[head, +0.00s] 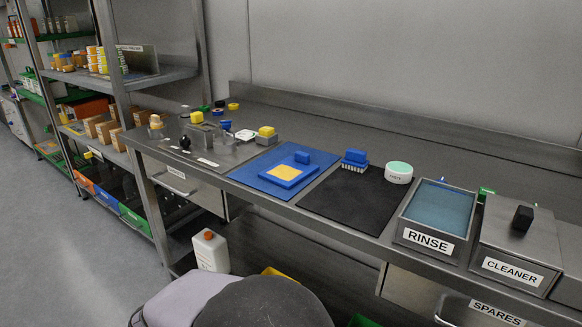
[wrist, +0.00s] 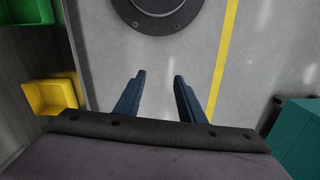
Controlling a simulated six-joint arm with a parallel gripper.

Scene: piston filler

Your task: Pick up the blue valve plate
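Several blue things are on the steel bench in the head view, and I cannot tell for sure which is the valve plate. A flat blue piece with a yellow top (head: 289,180) lies on a blue mat (head: 248,175), with a blue block (head: 302,157) at its back edge. A small blue piece (head: 226,124) and a blue ring (head: 218,112) are farther left. In the wrist view my gripper (wrist: 160,76) is open and empty, its two fingers apart above the grey floor, away from the bench. The gripper's fingers are not visible in the head view.
A black mat (head: 352,203), a blue brush (head: 355,158), a white round tub (head: 399,173), the RINSE basin (head: 438,207) and the lidded CLEANER box (head: 520,240) line the bench. A white jug (head: 209,250) stands below. A yellow bin (wrist: 50,95) is left in the wrist view.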

